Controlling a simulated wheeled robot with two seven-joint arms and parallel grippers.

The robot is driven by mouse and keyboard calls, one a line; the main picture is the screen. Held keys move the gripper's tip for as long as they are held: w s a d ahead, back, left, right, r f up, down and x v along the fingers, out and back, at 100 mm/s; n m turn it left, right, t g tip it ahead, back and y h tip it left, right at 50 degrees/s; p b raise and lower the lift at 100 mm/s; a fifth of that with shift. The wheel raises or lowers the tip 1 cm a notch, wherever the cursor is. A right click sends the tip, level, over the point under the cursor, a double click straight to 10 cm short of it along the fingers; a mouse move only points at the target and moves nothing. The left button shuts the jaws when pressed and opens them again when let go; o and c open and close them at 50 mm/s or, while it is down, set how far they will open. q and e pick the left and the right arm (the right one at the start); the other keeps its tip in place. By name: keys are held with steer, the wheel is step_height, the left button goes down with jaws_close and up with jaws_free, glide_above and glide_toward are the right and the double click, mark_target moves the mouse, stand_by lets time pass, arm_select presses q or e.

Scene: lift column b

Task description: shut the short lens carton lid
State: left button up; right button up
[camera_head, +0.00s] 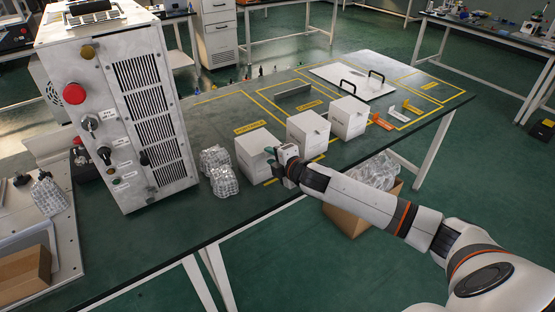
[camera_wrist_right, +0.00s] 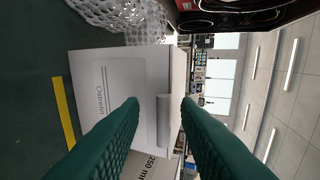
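Three white cartons stand in a row on the green table: a left one (camera_head: 256,150), a middle one (camera_head: 308,133) and a right one (camera_head: 348,117). My right gripper (camera_head: 284,160) is at the near right side of the left carton. In the right wrist view, its two green fingers (camera_wrist_right: 160,108) are spread apart with nothing clearly held between them. A white carton (camera_wrist_right: 105,85) with printed lettering shows beyond the fingers, with a pale flap-like piece (camera_wrist_right: 164,120) at its edge. "250 mm" lettering shows lower down. I cannot tell which carton is the short lens one. My left gripper is out of view.
Bubble wrap (camera_head: 217,170) sits left of the cartons; it also shows in the wrist view (camera_wrist_right: 120,14). A large grey control cabinet (camera_head: 128,110) stands further left. A brown box (camera_head: 345,220) with wrap is below the table's front edge. A white panel (camera_head: 350,82) lies behind.

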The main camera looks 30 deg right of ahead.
steer(key=a+v, duration=0.1)
steer(key=v, duration=1)
steer(key=shift+s+d+b, duration=0.3)
steer(key=shift+s+d, duration=0.15)
steer(key=shift+d, duration=0.05)
steer(key=s+d+f+m+g+h, duration=0.15)
steer(key=d+f+m, duration=0.25)
steer(key=f, duration=0.8)
steer(key=s+d+f+m+g+h, duration=0.1)
steer(key=s+d+f+m+g, duration=0.2)
steer(key=f, duration=0.9)
steer(key=s+f+m+g+p, duration=0.1)
steer(key=s+f+m+g, duration=0.15)
steer(key=s+f, duration=0.6)
steer(key=s+a+f+m+g, duration=0.3)
steer(key=s+a+f+m, duration=0.15)
steer(key=s+f, duration=0.9)
steer(key=s+a+f+m+g, duration=0.1)
steer(key=s+a+f, duration=0.2)
steer(key=s, duration=0.3)
steer(key=s+a+f+g+y, duration=0.1)
steer(key=s+a+f, duration=0.1)
steer(key=s+a, duration=0.3)
steer(key=s+a+f+m+g, duration=0.1)
steer(key=s+a+f, duration=0.2)
steer(key=s, duration=0.4)
steer(key=shift+a+f+m+p, duration=0.35)
steer(key=shift+a+p, duration=0.1)
steer(key=shift+a, duration=0.2)
